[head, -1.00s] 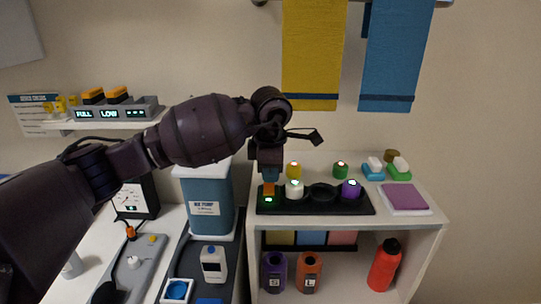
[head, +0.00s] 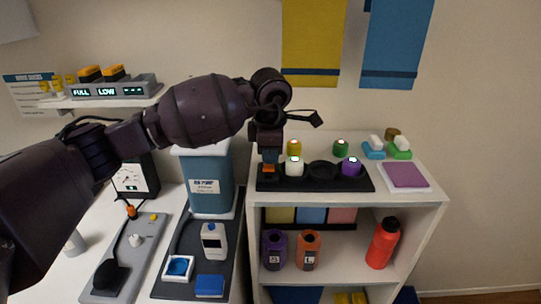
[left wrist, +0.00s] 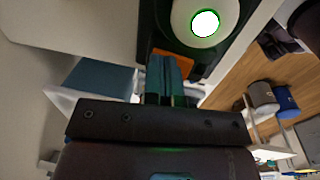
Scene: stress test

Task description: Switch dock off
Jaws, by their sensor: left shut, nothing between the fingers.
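The black dock (head: 335,185) lies on top of the white shelf unit. A white round device (head: 294,167) and a purple one (head: 351,167) stand in it with lit tops; one round place between them is empty. An orange switch (head: 268,168) is at the dock's left end. My left gripper (head: 269,156) is shut and empty, pointing down with its tips right at the switch. In the left wrist view the teal fingertips (left wrist: 164,72) are together, partly covering the orange switch (left wrist: 185,62); contact cannot be told. My right gripper is not in view.
Yellow (head: 294,148) and green (head: 340,149) round devices stand behind the dock. A purple book (head: 404,175) and soap-like blocks (head: 399,147) lie to its right. A blue bin (head: 209,185) stands left of the shelf unit. Towels hang above.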

